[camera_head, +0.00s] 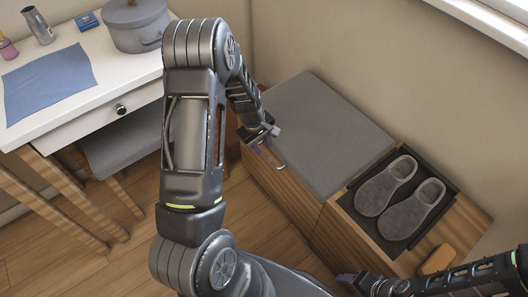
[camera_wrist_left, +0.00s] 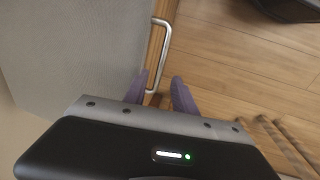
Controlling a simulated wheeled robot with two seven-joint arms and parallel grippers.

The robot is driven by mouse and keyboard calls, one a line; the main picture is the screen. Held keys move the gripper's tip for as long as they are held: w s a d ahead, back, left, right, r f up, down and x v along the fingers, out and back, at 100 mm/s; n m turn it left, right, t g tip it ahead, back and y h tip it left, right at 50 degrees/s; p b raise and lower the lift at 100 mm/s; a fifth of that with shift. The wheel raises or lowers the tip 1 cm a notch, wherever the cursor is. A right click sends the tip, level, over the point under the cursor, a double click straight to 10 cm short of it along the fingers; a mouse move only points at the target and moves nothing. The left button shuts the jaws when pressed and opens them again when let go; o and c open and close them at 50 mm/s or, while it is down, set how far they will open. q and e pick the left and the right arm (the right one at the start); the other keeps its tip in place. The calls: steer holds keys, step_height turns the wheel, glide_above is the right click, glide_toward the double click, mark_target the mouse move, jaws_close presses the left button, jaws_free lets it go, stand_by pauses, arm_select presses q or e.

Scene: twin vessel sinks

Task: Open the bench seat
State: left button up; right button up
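The bench seat (camera_head: 322,128) is a grey padded lid on a wooden box, and it lies shut. Its silver bar handle (camera_head: 274,156) is on the front edge; the handle also shows in the left wrist view (camera_wrist_left: 165,52). My left gripper (camera_head: 268,134) is over that front edge, close to the handle. In the left wrist view its two purple fingers (camera_wrist_left: 159,80) are apart, with the near end of the handle showing between them. I cannot tell whether they touch it. My right gripper (camera_head: 370,284) is low at the bottom, and its fingers are unclear.
Grey slippers (camera_head: 385,187) lie in a dark tray (camera_head: 357,231) on the wooden top right of the seat. A wooden block (camera_head: 437,259) is near my right arm. A white table (camera_head: 105,77) with a blue cloth and a grey pot stands at left. Walls border the bench behind.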

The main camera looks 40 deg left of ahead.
mark_target(265, 154)
arm_select(q)
steer(key=f, duration=0.4)
steer(key=shift+w+d+f+b, duration=0.1)
steer(key=shift+w+d+b, duration=0.05)
steer(key=shift+w+b, duration=0.25)
steer(key=shift+c, duration=0.5)
jaws_close()
stand_by(0.5)
